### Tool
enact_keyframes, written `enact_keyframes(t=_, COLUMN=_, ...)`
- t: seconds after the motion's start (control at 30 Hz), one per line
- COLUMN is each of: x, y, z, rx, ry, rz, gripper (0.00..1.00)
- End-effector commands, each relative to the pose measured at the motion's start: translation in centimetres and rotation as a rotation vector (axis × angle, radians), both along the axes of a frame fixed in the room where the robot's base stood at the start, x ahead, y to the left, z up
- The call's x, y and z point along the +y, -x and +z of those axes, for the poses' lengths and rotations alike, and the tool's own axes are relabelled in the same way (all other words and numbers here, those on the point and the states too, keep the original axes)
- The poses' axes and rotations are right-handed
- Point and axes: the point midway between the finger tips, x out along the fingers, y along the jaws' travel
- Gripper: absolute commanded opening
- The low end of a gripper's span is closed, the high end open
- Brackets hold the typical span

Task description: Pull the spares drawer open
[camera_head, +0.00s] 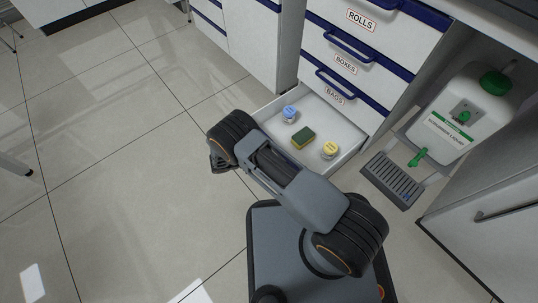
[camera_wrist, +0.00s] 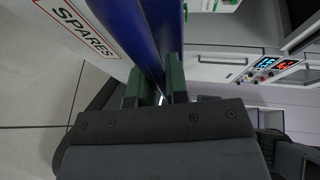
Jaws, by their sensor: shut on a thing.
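The spares drawer (camera_head: 335,121) is the lowest drawer of the white cabinet and stands pulled out, its inside showing in the head view. Its front with the SPARES label (camera_wrist: 85,28) fills the upper left of the wrist view. My gripper (camera_wrist: 155,88) has its green fingers on either side of the drawer's blue handle (camera_wrist: 143,25) and is shut on it. In the head view my arm hides the gripper, the handle and the drawer front. Inside the drawer lie a blue-lidded jar (camera_head: 289,113), a green and yellow sponge (camera_head: 303,138) and a yellow-lidded jar (camera_head: 330,149).
The ROLLS, BOXES and BAGS drawers (camera_head: 350,65) above are closed. A white liquid container (camera_head: 462,115) with a green cap and tap stands at right, over a grey drip tray (camera_head: 393,180). The tiled floor (camera_head: 110,180) at left is clear.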

Motion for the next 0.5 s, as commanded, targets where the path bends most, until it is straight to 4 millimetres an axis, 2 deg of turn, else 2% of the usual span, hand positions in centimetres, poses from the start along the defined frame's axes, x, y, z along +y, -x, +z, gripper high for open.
enact_keyframes(t=0.27, x=0.08, y=-0.08, z=0.00, rx=0.000, ry=-0.001, rz=0.004, gripper=0.00)
enact_keyframes(t=0.3, x=0.06, y=-0.08, z=0.00, rx=0.000, ry=-0.001, rz=0.004, gripper=0.19)
enact_keyframes(t=0.5, x=-0.09, y=-0.09, z=0.01, rx=-0.001, ry=-0.001, rz=0.000, gripper=0.38)
